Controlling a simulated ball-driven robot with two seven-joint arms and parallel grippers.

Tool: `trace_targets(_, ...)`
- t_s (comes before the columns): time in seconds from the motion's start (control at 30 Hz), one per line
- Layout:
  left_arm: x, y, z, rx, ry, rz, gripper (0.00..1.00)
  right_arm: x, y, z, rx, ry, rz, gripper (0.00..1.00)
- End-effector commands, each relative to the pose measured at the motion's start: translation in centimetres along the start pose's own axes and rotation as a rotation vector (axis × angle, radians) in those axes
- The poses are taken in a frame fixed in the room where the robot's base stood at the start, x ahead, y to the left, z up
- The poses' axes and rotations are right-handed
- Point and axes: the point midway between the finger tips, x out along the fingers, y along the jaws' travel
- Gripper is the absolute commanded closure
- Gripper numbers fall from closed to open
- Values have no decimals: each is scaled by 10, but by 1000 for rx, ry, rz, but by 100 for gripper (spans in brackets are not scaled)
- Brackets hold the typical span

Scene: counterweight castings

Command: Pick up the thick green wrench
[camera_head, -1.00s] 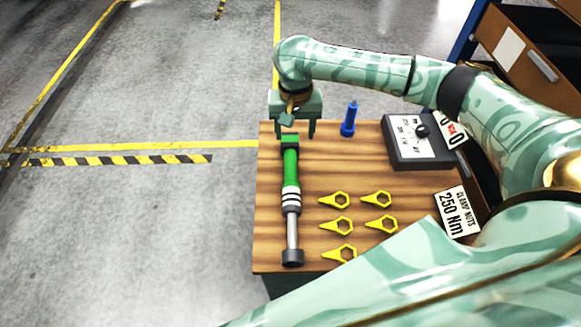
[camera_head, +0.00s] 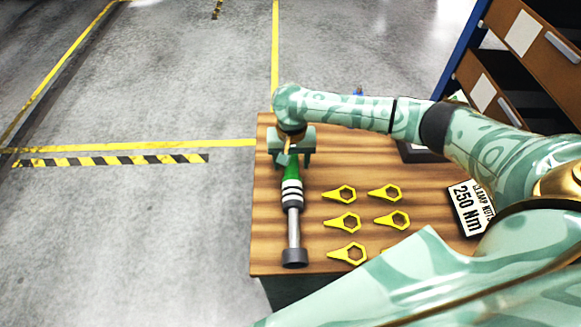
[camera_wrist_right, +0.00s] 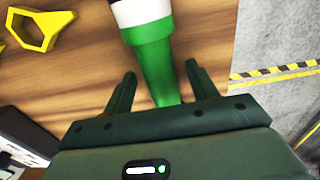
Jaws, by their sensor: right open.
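The thick green wrench (camera_head: 292,191) lies lengthwise near the left edge of the wooden table. It has a green handle, white and black bands, a grey shaft and a dark round end towards me. My right gripper (camera_head: 291,163) is over the far part of the green handle and hides its far end. In the right wrist view the green handle (camera_wrist_right: 152,62) runs between the two open fingers (camera_wrist_right: 161,80), with a gap on each side. The fingers do not hold it. My left gripper is not in view.
Several yellow hexagon-holed pointers (camera_head: 341,222) lie on the table (camera_head: 268,220) right of the wrench. A "250 Nm" sign (camera_head: 468,207) stands at the right. My right arm mostly covers a dark box (camera_head: 418,154) and a blue item (camera_head: 358,91). A drawer cabinet (camera_head: 500,70) stands behind.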

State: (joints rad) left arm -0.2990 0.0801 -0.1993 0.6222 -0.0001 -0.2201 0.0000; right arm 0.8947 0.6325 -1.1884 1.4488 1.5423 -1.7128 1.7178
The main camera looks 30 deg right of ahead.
Motion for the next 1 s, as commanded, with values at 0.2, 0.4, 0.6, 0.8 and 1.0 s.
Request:
trace_targets(0.2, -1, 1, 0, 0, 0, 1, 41, -2, 0, 0, 0, 2, -1, 53)
trace_targets(0.4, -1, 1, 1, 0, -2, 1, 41, -2, 0, 0, 0, 1, -1, 100)
trace_targets(0.6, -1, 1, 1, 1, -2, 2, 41, -3, -1, -1, 0, 4, -4, 100)
trace_targets(0.8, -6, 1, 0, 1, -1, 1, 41, -11, -1, -2, 0, 4, -5, 100)
trace_targets(1.0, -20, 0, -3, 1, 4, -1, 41, -34, -2, -2, 0, 6, -6, 100)
